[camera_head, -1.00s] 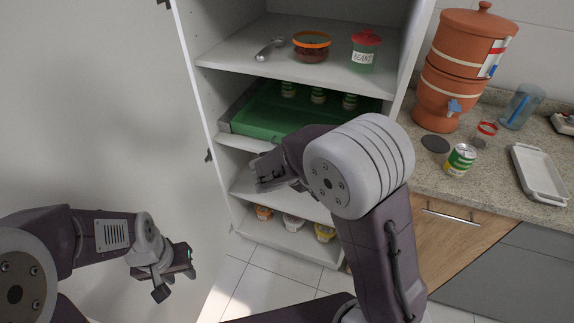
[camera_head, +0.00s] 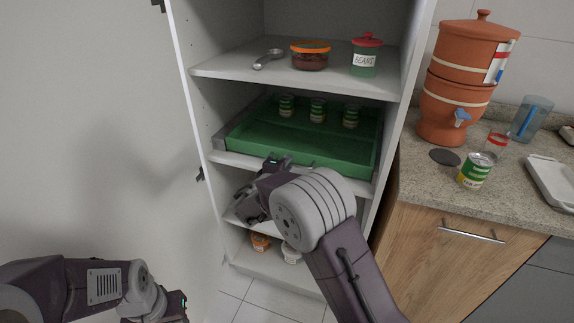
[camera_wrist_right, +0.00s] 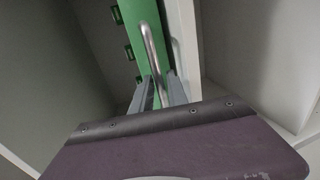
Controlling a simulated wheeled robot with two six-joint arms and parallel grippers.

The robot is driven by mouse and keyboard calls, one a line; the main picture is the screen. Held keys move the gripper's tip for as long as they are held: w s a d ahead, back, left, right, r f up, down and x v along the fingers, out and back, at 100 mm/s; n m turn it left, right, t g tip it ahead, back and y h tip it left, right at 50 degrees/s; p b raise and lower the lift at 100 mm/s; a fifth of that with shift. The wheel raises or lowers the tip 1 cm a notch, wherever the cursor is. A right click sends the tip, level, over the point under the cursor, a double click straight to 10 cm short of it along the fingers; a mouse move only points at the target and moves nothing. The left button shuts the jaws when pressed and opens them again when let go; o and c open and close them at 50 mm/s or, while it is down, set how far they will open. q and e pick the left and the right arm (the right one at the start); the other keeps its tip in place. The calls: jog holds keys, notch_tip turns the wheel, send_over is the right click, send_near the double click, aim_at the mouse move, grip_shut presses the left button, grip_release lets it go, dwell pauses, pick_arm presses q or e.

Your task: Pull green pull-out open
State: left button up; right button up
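The green pull-out (camera_head: 300,140) is a tray in the cabinet's middle bay, its front about level with the shelf edges. Three small green-labelled cans (camera_head: 318,110) stand in it. In the right wrist view its green front (camera_wrist_right: 140,22) carries a bent metal handle (camera_wrist_right: 152,50). My right gripper (camera_head: 278,163) is at the tray's front edge. In the right wrist view, its fingers (camera_wrist_right: 160,90) are apart, one on each side of the handle; I see no clear grip. My left gripper (camera_head: 172,305) is low at the left, away from the tray; its fingers are unclear.
The shelf above holds a spoon (camera_head: 267,59), an orange-lidded bowl (camera_head: 310,56) and a beans jar (camera_head: 366,56). Small cups (camera_head: 261,241) stand on the bottom shelf. A counter (camera_head: 425,175) with a clay water filter (camera_head: 455,95) is at right. A pale door panel fills the left.

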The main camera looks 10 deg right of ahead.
jog(key=shift+w+d, duration=0.2)
jog(key=shift+w, duration=0.1)
grip_shut()
jog(key=shift+s+f, duration=0.1)
dwell(1.2)
